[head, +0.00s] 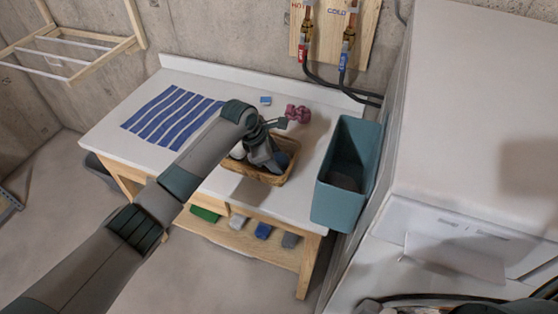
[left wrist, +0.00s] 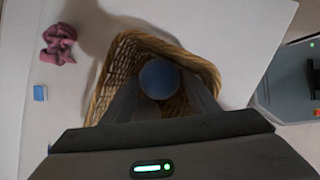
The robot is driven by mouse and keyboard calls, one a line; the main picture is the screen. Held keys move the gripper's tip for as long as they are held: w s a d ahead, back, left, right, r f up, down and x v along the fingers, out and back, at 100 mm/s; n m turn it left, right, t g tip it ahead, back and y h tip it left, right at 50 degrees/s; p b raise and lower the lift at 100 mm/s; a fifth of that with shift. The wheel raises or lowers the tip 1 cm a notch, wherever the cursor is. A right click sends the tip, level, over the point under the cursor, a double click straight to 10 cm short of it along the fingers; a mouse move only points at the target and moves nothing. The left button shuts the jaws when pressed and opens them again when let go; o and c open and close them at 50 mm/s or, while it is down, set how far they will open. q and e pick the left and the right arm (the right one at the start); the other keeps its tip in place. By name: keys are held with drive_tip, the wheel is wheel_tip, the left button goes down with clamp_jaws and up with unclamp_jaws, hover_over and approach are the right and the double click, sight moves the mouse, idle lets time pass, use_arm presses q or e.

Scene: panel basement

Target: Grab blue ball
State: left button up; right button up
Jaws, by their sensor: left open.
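The blue ball (left wrist: 160,77) sits in a wicker basket (left wrist: 110,72), seen in the left wrist view. My left gripper (left wrist: 161,92) points down into the basket, with one finger on each side of the ball. The fingers are open, and I cannot tell whether they touch the ball. In the head view the ball (head: 282,160) shows only in part beside my left gripper (head: 270,166), within the basket (head: 270,178) on the white-topped table (head: 310,180). My right gripper is not seen.
A striped cloth (head: 172,115) lies to the left. A tall teal bin (head: 340,200) stands close on the right.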

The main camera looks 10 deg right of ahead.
sight(276, 157)
use_arm(q)
drive_tip(key=shift+c, duration=0.2)
drive_tip(key=c, duration=0.6)
drive_tip(key=shift+r, duration=0.1)
wheel_tip(276, 157, up, 8)
drive_tip(key=b, duration=0.3)
drive_tip(key=shift+r, duration=0.95)
